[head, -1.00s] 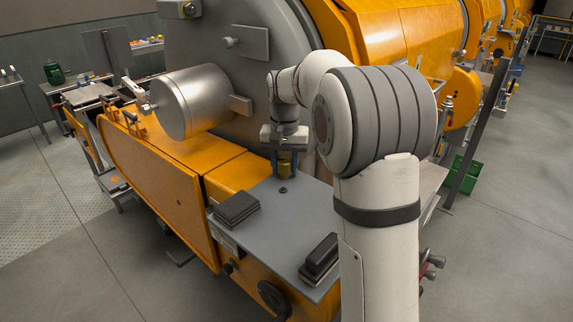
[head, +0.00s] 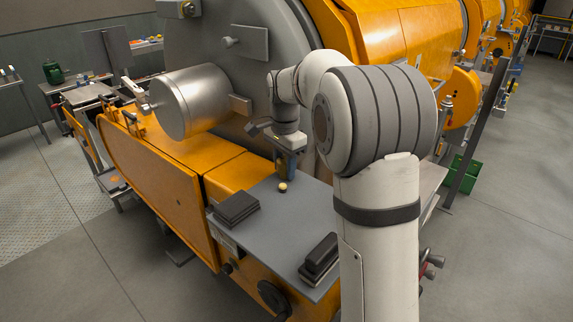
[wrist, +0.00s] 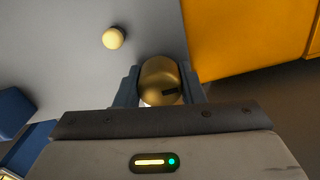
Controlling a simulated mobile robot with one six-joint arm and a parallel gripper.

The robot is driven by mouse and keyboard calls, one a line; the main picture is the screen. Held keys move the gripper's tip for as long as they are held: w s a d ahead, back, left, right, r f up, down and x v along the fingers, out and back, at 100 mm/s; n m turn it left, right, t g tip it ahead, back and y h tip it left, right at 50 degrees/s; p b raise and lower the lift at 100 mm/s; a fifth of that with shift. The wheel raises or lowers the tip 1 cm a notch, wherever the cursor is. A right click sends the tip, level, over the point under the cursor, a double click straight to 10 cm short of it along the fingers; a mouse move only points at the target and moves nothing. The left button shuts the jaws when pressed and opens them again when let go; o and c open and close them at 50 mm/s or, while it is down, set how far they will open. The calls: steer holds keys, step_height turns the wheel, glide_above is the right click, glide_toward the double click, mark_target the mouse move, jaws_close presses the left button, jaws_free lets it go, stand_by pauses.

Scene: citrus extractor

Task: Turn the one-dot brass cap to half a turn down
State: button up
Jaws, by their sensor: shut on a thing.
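The brass cap (wrist: 158,74) sits between my two fingers in the wrist view, with a short dark mark on its near side; I make out no dot on it. My gripper (head: 287,167) points down over the grey plate (head: 270,225) in the head view and is shut on the cap. In the head view the gripper hides most of the cap. A small round lamp (head: 283,187) on the plate just in front of the cap is bright cream; it also shows in the wrist view (wrist: 113,38), apart from the fingers.
A dark stack of pads (head: 236,208) lies on the plate's left, and a black block (head: 320,255) on its right. A steel drum (head: 188,102) and the large grey machine face (head: 240,85) stand behind. The plate's middle is clear.

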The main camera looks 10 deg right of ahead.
mark_target(284, 159)
steer(key=shift+w+r+m, duration=0.1)
steer(key=shift+r+m, duration=0.1)
steer(key=shift+m, duration=0.1)
steer(key=o, duration=1)
steer(key=shift+f, duration=0.15)
step_height(284, 159, up, 8)
steer(key=shift+f+b, duration=0.1)
steer(key=shift+b, duration=0.35)
